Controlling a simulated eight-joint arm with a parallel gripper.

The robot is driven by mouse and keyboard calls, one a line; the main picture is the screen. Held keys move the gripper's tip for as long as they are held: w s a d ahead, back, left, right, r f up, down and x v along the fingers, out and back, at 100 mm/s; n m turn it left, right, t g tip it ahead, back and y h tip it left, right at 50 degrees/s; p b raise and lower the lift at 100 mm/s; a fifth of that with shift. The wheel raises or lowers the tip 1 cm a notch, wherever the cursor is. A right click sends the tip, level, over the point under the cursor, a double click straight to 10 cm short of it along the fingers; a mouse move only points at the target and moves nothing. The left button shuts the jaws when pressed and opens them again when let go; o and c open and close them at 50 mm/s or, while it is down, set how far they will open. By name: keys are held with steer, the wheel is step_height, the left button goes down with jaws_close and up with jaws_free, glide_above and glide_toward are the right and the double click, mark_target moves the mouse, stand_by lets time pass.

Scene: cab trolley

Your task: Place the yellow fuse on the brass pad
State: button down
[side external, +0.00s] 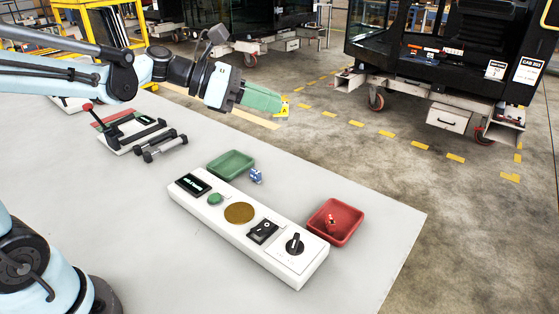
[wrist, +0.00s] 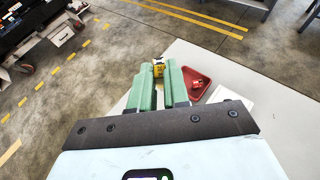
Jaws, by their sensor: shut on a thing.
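My gripper (side external: 276,104) has green fingers and is shut on the yellow fuse (side external: 285,106), holding it high above the far edge of the table. In the wrist view the yellow fuse (wrist: 158,69) shows between the two green fingertips (wrist: 160,76). The brass pad (side external: 239,213) is a bare round disc on the white panel, between a green button and a black rocker switch. My gripper is well above and behind the pad, apart from it. The pad does not show in the wrist view.
The white panel (side external: 212,213) also carries a display and a black knob (side external: 294,243). A green tray (side external: 231,164) and a blue fuse (side external: 256,176) are behind it. A red tray (side external: 335,222) holds a red fuse (side external: 331,220). A lever fixture (side external: 130,132) stands at the left.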

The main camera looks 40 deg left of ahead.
steer(key=s+a+r+n+t+y, duration=0.4)
steer(key=s+a+r+n+y, duration=0.1)
steer(key=a+n+y, duration=0.1)
steer(key=s+d+f+m+g+h, duration=0.8)
steer(key=s+d+f+m+h, duration=0.15)
steer(key=d+f, duration=0.25)
steer(key=shift+m+y, duration=0.35)
steer(key=shift+m, duration=0.1)
steer(key=w+a+f, duration=0.1)
steer(key=a+f, duration=0.1)
steer(key=a, duration=0.1)
steer(key=w+a+f, duration=0.2)
steer(key=a, duration=0.1)
steer(key=w+a+f, duration=0.2)
steer(key=a, duration=0.2)
steer(key=shift+w+f, duration=0.25)
steer(key=shift+f, duration=2.2)
steer(key=c, duration=1.1)
jaws_free()
